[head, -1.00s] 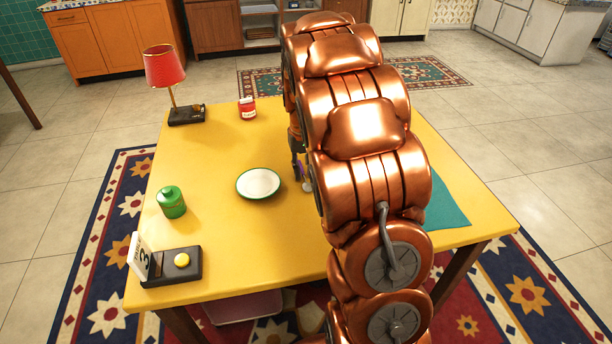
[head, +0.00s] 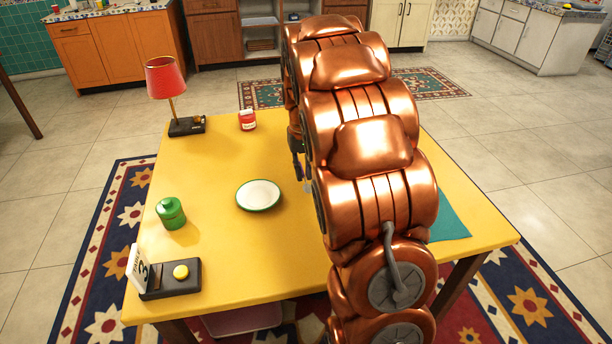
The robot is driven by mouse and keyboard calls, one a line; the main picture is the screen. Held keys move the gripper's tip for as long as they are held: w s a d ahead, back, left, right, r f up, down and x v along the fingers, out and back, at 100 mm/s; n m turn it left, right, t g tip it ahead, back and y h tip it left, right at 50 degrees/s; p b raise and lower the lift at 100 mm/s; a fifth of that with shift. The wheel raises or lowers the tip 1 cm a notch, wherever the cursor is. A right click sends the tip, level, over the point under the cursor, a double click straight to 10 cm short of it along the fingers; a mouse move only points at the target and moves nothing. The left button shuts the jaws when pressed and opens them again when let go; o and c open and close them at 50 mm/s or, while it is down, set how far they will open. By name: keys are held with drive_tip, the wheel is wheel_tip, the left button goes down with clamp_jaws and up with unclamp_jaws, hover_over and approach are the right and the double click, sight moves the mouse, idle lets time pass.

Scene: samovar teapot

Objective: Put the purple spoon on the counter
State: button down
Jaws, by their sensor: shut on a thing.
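My gripper (head: 297,160) is low over the yellow table, right of the white plate, partly hidden by my copper arm. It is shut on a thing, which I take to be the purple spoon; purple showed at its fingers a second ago. A small pale piece (head: 307,188) shows just below the fingers, perhaps the spoon's bowl. The rest of the spoon is hidden behind my arm. Counters with patterned tops stand across the room: an orange one (head: 103,51) at the back left and a white one (head: 533,42) at the back right.
The yellow table (head: 225,265) holds a white plate (head: 258,195), a green jar (head: 171,213), a red lamp (head: 166,80), a red-and-white jar (head: 247,120), a black device (head: 172,279) and a teal cloth (head: 448,224). Tiled floor (head: 515,140) lies open between table and counters.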

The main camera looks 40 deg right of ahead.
drive_tip(key=s+a, duration=0.2)
drive_tip(key=s, duration=0.2)
drive_tip(key=s+a+r, duration=0.1)
drive_tip(key=s+a, duration=0.1)
drive_tip(key=s, duration=0.3)
drive_tip(key=s+a, duration=0.2)
drive_tip(key=s, duration=0.3)
drive_tip(key=shift+s+a+r, duration=0.15)
drive_tip(key=shift+s+a, duration=0.1)
drive_tip(key=w+a, duration=0.1)
drive_tip(key=w, duration=0.3)
drive_tip(key=w+a+r+n, duration=0.1)
drive_tip(key=w+a, duration=0.1)
drive_tip(key=w, duration=0.3)
drive_tip(key=w+a+r+n, duration=0.1)
drive_tip(key=w+a, duration=0.1)
drive_tip(key=w, duration=0.2)
drive_tip(key=shift+w+a, duration=0.1)
drive_tip(key=shift+w, duration=0.25)
drive_tip(key=w+a+n, duration=0.1)
drive_tip(key=w+a, duration=0.3)
drive_tip(key=w, duration=0.1)
drive_tip(key=w+a+n, duration=0.1)
drive_tip(key=w+a, duration=0.3)
drive_tip(key=a, duration=0.1)
drive_tip(key=shift+w+a+n, duration=0.2)
drive_tip(key=shift+w+n, duration=0.1)
drive_tip(key=shift+w, duration=0.05)
drive_tip(key=shift+r+p, duration=0.4)
drive_tip(key=shift+p, duration=0.4)
